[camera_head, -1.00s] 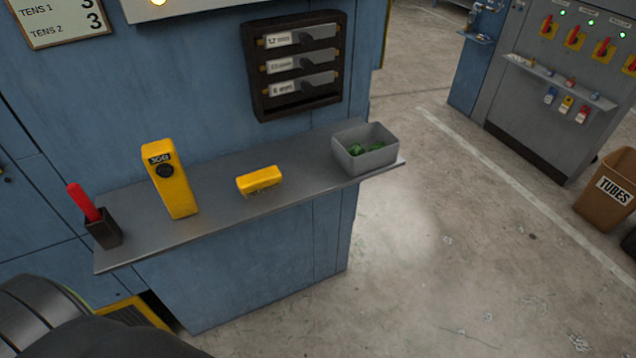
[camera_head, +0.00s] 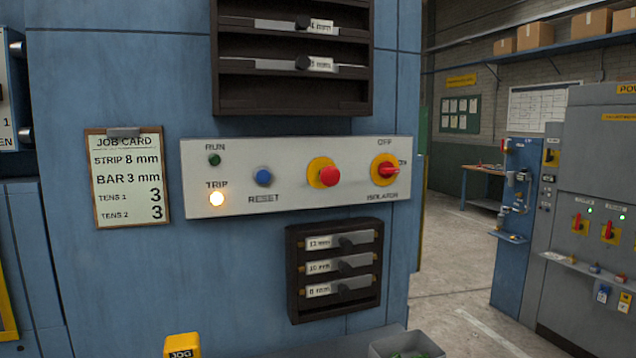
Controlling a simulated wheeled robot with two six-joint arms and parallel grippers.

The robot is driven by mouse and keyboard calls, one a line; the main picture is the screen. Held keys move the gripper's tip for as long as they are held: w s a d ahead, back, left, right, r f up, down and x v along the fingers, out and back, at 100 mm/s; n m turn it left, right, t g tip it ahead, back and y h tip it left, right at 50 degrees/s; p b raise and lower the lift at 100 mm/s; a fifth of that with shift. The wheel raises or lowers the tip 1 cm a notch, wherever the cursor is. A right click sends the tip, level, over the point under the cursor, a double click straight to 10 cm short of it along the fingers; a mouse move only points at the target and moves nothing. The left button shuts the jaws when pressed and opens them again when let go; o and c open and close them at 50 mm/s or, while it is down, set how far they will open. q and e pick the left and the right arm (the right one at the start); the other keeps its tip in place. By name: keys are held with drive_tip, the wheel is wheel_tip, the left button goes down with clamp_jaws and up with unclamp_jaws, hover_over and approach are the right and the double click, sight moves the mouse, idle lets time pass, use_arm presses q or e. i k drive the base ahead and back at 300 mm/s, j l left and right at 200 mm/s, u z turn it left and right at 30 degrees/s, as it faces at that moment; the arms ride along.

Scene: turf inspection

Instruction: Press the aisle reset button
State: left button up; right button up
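A pale control panel (camera_head: 290,200) is fixed to the blue machine face. On it a blue button (camera_head: 263,177) sits above the label RESET. To its left are a dark green RUN lamp (camera_head: 214,159) and a TRIP lamp (camera_head: 217,198) that is lit orange-white. To its right are a red mushroom button (camera_head: 329,176) on a yellow disc and a red isolator knob (camera_head: 385,171) near the label OFF. No button is marked as an aisle reset. Neither gripper is in view.
A job card (camera_head: 128,177) hangs left of the panel. Slotted racks are above (camera_head: 292,90) and below (camera_head: 292,262) it. The yellow JOG unit (camera_head: 182,345) and grey bin (camera_head: 407,340) show at the bottom. Open floor (camera_head: 465,255) lies right, before grey cabinets (camera_head: 590,230).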

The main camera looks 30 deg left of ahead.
sight(264, 176)
drive_tip(key=k+u, duration=0.15)
drive_tip(key=u, duration=1.05)
